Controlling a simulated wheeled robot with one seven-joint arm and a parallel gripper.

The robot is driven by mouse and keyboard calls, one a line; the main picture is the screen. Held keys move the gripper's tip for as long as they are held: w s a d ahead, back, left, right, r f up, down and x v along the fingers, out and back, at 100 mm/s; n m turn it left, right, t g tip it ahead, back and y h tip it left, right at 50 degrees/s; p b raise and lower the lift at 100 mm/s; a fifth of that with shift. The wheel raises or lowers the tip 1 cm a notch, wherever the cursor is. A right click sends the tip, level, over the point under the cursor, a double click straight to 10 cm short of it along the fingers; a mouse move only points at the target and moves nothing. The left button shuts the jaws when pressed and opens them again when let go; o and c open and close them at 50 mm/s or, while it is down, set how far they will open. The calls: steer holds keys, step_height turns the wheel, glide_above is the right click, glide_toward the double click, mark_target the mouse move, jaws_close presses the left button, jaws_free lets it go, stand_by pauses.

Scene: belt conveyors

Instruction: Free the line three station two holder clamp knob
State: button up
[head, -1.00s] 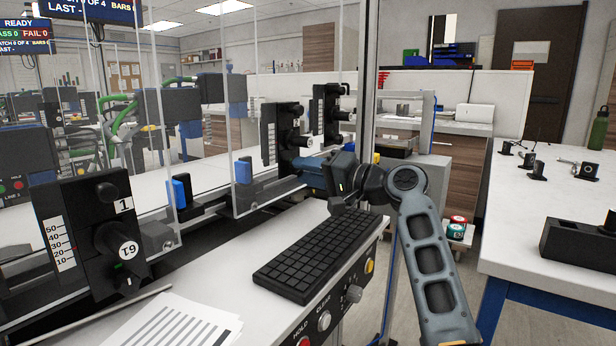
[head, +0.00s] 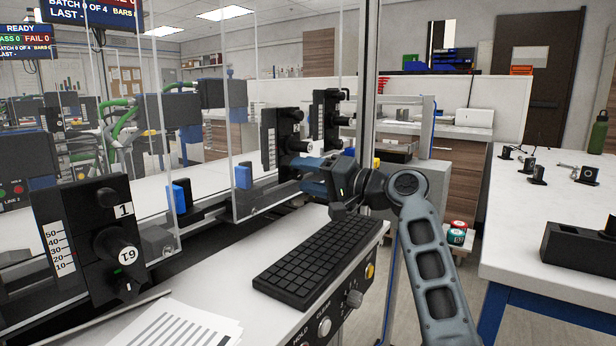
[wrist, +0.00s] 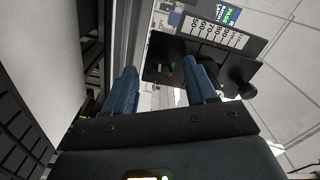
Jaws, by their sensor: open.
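The station two holder (head: 281,138) is a black upright block with a white scale, second along the belt in the head view. It has a dark knob high up and another lower down (head: 297,146); I cannot tell which is the clamp knob. My gripper (head: 304,166) is open, its blue fingers just below and in front of the lower knob. In the wrist view the fingers (wrist: 160,68) are apart, with a black scaled holder face (wrist: 212,50) beyond them. The right finger hides part of that face, and a black knob (wrist: 240,80) shows beside it. Contact is unclear.
The holder marked 1 (head: 85,235) stands at the near left, and another black holder (head: 328,118) stands behind station two. Clear guard panels (head: 203,120) line the belt. A keyboard (head: 318,262) lies below my gripper. A white table (head: 555,240) is at right.

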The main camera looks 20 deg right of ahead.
steer(key=v, duration=0.7)
steer(key=shift+s+d, duration=0.25)
steer(key=shift+s, duration=0.05)
